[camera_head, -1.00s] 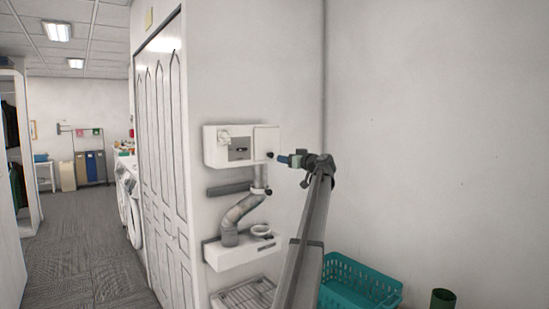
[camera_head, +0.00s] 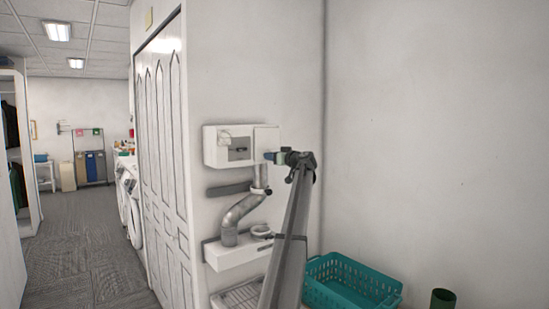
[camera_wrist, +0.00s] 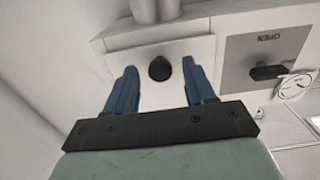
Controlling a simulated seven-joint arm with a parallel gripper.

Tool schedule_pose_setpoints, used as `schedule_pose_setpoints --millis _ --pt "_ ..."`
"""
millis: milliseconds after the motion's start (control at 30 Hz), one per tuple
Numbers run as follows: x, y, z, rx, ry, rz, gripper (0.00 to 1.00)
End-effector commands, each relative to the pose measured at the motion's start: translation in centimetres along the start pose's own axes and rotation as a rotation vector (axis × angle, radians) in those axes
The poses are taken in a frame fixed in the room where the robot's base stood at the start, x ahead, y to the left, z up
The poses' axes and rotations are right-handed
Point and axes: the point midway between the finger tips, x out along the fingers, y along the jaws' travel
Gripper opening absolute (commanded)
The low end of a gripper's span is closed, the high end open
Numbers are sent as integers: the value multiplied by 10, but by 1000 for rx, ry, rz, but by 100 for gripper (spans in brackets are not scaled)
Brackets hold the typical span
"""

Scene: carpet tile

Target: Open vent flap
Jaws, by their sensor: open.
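The white vent box (camera_head: 222,158) is fixed to the wall in the head view, with a grey pipe (camera_head: 240,213) below it. Its flap (camera_head: 264,136) is the plain white panel at the box's right side and looks shut. In the wrist view the flap (camera_wrist: 152,98) carries a round black knob (camera_wrist: 160,68). My gripper (camera_wrist: 159,82) is open, with its blue fingers on either side of the knob and gaps on both sides. In the head view my gripper (camera_head: 268,156) is at the flap and hides the knob. Whether the fingertips touch the flap cannot be told.
A grey panel marked OPEN with a black handle (camera_wrist: 268,73) is beside the flap. A white shelf (camera_head: 228,256) juts out under the pipe. A teal basket (camera_head: 345,285) and a green cup (camera_head: 443,299) stand at the lower right. The wall to the right is bare.

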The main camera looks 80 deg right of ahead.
Motion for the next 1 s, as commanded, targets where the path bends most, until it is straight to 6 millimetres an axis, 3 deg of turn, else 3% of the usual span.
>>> schedule_pose_setpoints --millis 67,567,1000 --pt "0 0 0 0 0 0 49" --pt "0 0 0 0 0 0 1" --pt "-1 0 -1 -1 -6 1 0"
